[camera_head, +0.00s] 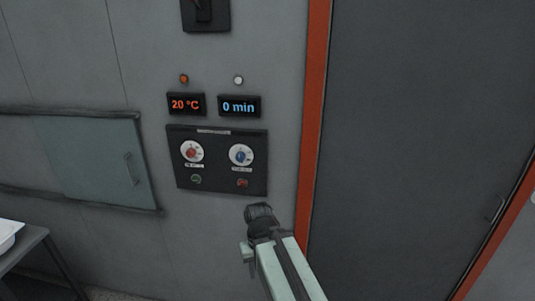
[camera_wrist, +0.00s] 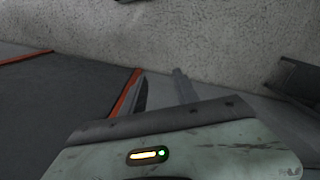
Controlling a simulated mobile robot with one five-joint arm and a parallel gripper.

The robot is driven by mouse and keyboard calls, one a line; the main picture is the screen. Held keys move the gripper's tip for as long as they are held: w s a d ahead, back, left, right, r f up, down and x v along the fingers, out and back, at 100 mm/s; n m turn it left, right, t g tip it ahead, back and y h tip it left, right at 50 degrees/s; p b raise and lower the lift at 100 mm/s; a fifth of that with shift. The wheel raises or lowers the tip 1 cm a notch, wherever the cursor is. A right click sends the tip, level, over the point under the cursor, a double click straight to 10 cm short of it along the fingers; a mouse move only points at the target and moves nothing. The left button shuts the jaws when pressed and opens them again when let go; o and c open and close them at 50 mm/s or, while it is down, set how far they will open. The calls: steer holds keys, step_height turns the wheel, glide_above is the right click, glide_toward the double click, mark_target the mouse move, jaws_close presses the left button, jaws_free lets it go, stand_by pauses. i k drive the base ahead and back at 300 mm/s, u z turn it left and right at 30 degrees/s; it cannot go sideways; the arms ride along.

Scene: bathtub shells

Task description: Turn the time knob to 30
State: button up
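The time knob (camera_head: 241,155) is a blue knob on a white round dial, on the right of a dark control panel (camera_head: 218,184) on the grey wall. The blue display (camera_head: 239,106) above it reads "0 min". My gripper (camera_head: 259,210) is below the panel's lower right corner in the head view, apart from the knob. In the wrist view, its two fingers (camera_wrist: 162,90) stand apart with nothing visible between them. The knob does not show in the wrist view.
A red knob (camera_head: 192,151) sits left of the time knob, under a "20 °C" display (camera_head: 185,104). Green (camera_head: 196,179) and red (camera_head: 243,183) buttons are below. An orange frame (camera_head: 313,120) and dark door (camera_head: 420,120) stand right. A table (camera_head: 32,238) is lower left.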

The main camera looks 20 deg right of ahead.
mark_target(240, 156)
steer(key=u, duration=2.4)
steer(key=i, duration=0.4)
steer(key=z, duration=0.35)
